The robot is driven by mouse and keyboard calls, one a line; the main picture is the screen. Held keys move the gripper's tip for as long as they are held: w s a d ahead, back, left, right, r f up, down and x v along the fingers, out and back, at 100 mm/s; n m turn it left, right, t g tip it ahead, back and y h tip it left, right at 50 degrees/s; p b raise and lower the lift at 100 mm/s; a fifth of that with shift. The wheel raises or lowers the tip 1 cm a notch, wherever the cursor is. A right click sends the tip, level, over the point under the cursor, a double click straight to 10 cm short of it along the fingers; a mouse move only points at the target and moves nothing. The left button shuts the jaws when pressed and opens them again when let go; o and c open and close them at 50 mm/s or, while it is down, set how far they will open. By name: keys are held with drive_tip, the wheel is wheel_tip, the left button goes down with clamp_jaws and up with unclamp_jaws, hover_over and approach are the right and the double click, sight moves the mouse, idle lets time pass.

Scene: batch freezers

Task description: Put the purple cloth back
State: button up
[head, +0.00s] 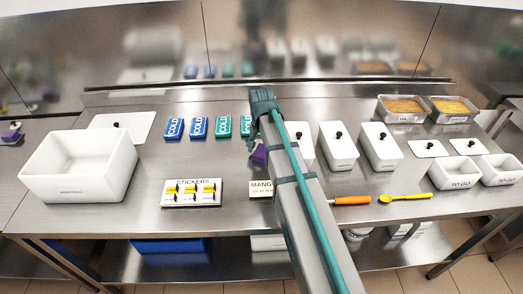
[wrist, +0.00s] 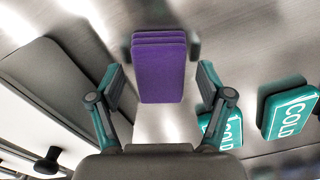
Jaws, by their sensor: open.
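The purple cloth (wrist: 160,65) is a folded, layered block lying on the steel worktop. In the wrist view it lies ahead of and between the two teal-padded fingers of my gripper (wrist: 163,78). The fingers are spread, with a gap on each side of the cloth; I cannot tell how far above the worktop they are. In the head view the purple cloth (head: 259,155) shows only in part beside my arm, which hides the rest.
Blue and green COLD packs (head: 197,127) lie left of my arm, a green one (wrist: 289,110) close to the cloth. Lidded white containers (head: 338,147) stand on the right. A white bin (head: 80,170), stickers box (head: 191,192), orange-handled tool (head: 350,200) and yellow spoon (head: 405,196) are nearer the front.

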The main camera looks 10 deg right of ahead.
sight(261, 151)
wheel_tip(261, 151, up, 12)
drive_tip(key=b, duration=0.2)
idle(0.4)
